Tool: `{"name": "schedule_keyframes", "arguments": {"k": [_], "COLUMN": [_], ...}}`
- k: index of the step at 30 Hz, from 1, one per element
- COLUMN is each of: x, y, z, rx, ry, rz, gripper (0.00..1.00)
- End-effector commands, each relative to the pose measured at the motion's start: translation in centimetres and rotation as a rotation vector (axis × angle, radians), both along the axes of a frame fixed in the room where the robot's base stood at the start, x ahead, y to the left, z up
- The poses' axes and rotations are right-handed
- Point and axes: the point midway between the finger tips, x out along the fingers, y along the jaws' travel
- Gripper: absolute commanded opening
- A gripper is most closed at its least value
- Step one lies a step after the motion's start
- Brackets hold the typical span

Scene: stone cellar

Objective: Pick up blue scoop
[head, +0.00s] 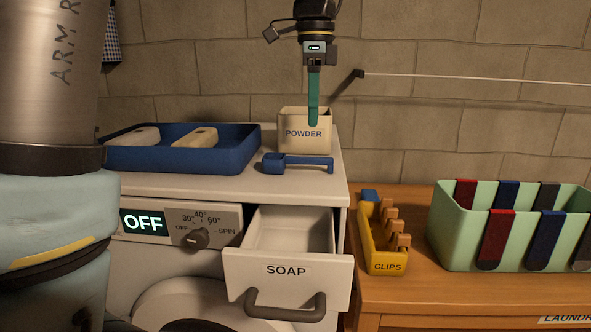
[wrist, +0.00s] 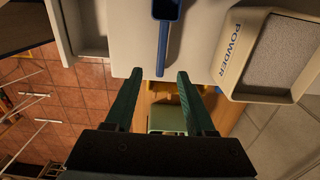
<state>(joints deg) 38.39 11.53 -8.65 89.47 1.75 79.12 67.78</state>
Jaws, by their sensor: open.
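The blue scoop (head: 298,164) lies on top of the white washing machine, with its bowl to the left and its handle to the right. In the wrist view the scoop (wrist: 164,45) has its bowl at the top edge, and its handle end lies between my fingertips in the picture. My gripper (head: 313,124) points down above the handle side of the scoop, apart from it. In the wrist view my gripper (wrist: 160,74) has its two green fingers spread and nothing between them is held. In the head view the fingers overlap, so one hides the other.
The powder box (head: 304,143) stands close behind the scoop; it also shows in the wrist view (wrist: 232,75). A blue tray (head: 235,158) with two soap bars is to the left. The soap drawer (head: 288,270) is pulled open. A yellow clips box (head: 388,267) and green bin (head: 454,238) stand right.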

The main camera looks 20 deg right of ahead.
Motion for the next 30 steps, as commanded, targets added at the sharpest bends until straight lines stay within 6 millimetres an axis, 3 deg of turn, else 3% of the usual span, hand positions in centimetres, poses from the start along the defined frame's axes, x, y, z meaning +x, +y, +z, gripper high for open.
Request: {"name": "schedule_keyframes", "arguments": {"k": [7, 16, 24, 30], "x": [0.0, 0.1, 0.4, 0.4], "y": [0.1, 0.1, 0.2, 0.2], "z": [-3.6, -6.0, -9.7, -10.3], "rx": [0.004, 0.004, 0.002, 0.000], "ry": [0.003, 0.003, 0.002, 0.000], "rz": [-0.001, 0.000, -0.001, 0.000], "gripper": [0.55, 0.55, 0.55, 0.55]}}
